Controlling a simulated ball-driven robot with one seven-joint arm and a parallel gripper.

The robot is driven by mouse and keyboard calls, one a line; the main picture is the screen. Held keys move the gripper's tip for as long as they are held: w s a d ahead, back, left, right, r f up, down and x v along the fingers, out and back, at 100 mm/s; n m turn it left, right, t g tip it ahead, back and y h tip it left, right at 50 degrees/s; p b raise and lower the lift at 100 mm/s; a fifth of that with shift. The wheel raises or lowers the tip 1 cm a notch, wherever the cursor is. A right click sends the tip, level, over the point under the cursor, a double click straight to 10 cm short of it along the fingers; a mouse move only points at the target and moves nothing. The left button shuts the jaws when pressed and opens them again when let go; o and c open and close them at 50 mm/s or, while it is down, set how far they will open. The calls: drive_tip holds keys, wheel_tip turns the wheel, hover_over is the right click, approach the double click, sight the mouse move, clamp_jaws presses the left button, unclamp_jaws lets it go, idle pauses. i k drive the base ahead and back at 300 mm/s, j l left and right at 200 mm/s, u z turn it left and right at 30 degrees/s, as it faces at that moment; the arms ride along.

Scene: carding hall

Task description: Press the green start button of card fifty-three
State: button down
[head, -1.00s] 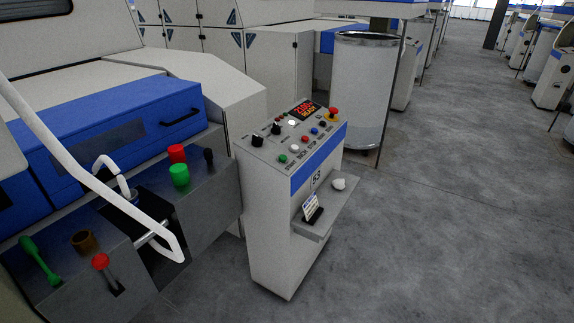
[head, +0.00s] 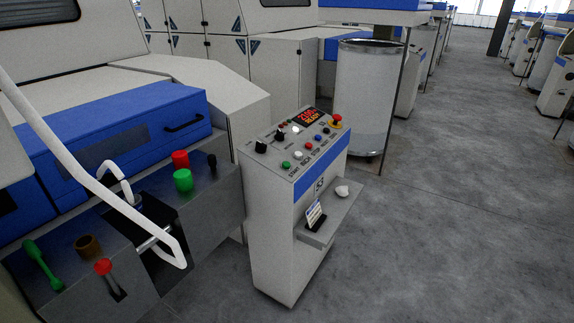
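The control stand of card fifty-three (head: 275,235) is a white pedestal with a blue band and a number on its front, partly hard to read. Its sloped top panel carries the green start button (head: 285,165) at the near left corner, with a START label below it. A white button (head: 297,155) and a red button (head: 308,146) follow along the row, then blue and dark ones. A red display (head: 309,116) reads READY on its lower line. A red mushroom button on yellow (head: 336,121) sits at the far right corner.
A shelf (head: 335,222) juts from the stand, holding a small card holder and a white lump. A tall can (head: 362,100) stands behind. Grey floor (head: 450,230) at right is clear.

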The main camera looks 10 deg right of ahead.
sight(286, 164)
drive_tip(key=i+j+z, duration=0.4)
drive_tip(key=i, duration=0.35)
drive_tip(key=i+j+z, duration=0.45)
drive_tip(key=i+j, duration=0.2)
drive_tip(key=j, duration=0.1)
